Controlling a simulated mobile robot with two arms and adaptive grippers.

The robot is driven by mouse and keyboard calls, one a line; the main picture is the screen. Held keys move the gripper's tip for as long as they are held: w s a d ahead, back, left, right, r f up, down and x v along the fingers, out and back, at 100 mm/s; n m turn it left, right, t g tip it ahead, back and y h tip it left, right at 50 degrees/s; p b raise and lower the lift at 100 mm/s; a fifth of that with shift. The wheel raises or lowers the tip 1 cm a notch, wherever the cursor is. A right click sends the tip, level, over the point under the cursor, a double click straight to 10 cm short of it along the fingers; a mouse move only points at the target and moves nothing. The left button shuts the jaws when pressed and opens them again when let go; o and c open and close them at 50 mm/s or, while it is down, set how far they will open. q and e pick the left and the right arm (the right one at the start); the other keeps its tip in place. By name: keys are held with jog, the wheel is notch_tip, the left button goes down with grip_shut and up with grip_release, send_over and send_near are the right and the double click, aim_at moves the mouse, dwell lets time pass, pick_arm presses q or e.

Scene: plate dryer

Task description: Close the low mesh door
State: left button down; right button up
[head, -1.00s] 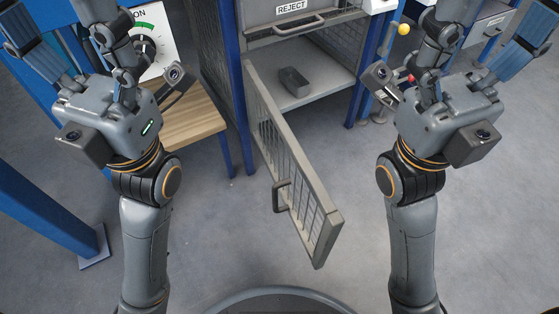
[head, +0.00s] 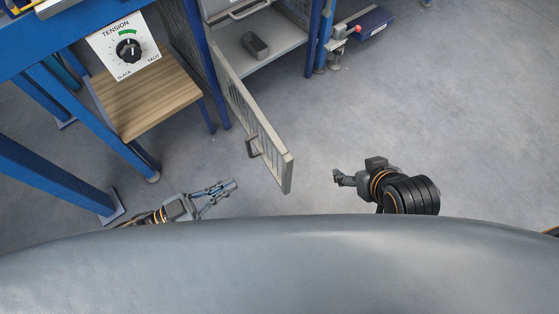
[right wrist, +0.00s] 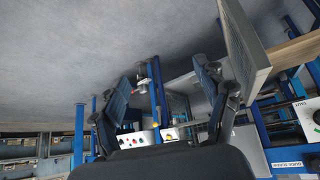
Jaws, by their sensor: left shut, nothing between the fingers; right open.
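The low mesh door (head: 260,130) is a grey frame with mesh, standing open and swung out from the cabinet toward me. Its dark handle (head: 253,147) is on the left face near the free end. My left gripper (head: 228,188) is low, left of the door's free end, apart from it, shut and empty. My right gripper (head: 340,178) is right of the free end, apart from it, open and empty. In the right wrist view the open fingers of my right gripper (right wrist: 165,78) show, with the door (right wrist: 244,45) at the upper right.
The cabinet's open bay (head: 285,42) holds a dark grey block (head: 255,45). A wooden shelf (head: 155,105) with a tension dial (head: 128,50) stands left of the door, among blue legs. A blue box (head: 375,22) is at the back right. Floor right of the door is clear.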

pick_arm(q)
jog(key=v, duration=0.2)
jog(key=b, duration=0.1)
send_near(283, 161)
jog(key=shift+y, duration=0.4)
jog(key=x, duration=0.3)
jog(key=b+x, duration=0.1)
jog(key=x, duration=0.2)
jog(key=shift+d+r, duration=0.1)
jog(key=shift+r, duration=0.1)
jog(key=shift+w+d, duration=0.15)
jog(key=shift+d, duration=0.25)
pick_arm(e)
jog(key=w+a+r+t+y, duration=0.1)
jog(key=w+a+r+t, duration=0.1)
jog(key=w+r+t, duration=0.2)
jog(key=shift+w+a+r+t, duration=0.25)
jog(key=shift+w+r+t, duration=0.2)
jog(key=shift+w, duration=0.75)
pick_arm(q)
jog(key=shift+r, duration=0.1)
